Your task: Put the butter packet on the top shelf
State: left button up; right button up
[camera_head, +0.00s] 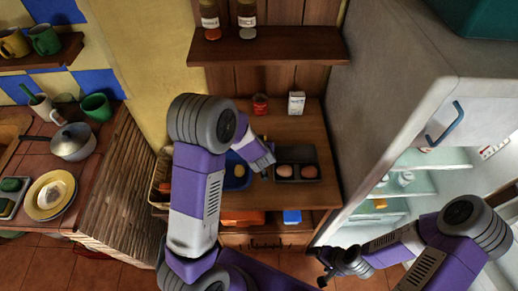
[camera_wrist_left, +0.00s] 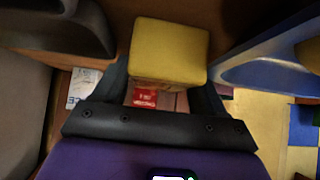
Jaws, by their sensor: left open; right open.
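The butter packet is most likely the yellow block (camera_wrist_left: 168,45) in the left wrist view. It lies on the wooden counter, ahead of and between my left gripper's dark open fingers (camera_wrist_left: 165,88); contact cannot be told. In the head view my left gripper (camera_head: 263,168) is over the counter, between the blue dish and the dark egg tray, and hides the block. A wooden wall shelf (camera_head: 300,47) above the counter holds two jars. My right gripper (camera_head: 326,277) is open and empty at lower right, in front of the fridge.
The dark egg tray (camera_head: 310,157) and blue dish (camera_head: 232,183) flank the left gripper. A red can (camera_head: 260,104) and white carton (camera_head: 296,102) stand at the counter's back. The fridge (camera_head: 420,110) stands at right. The wall shelf's right part is clear.

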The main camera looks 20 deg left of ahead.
pick_arm(q)
jog(key=shift+r, duration=0.1)
jog(key=c, duration=1)
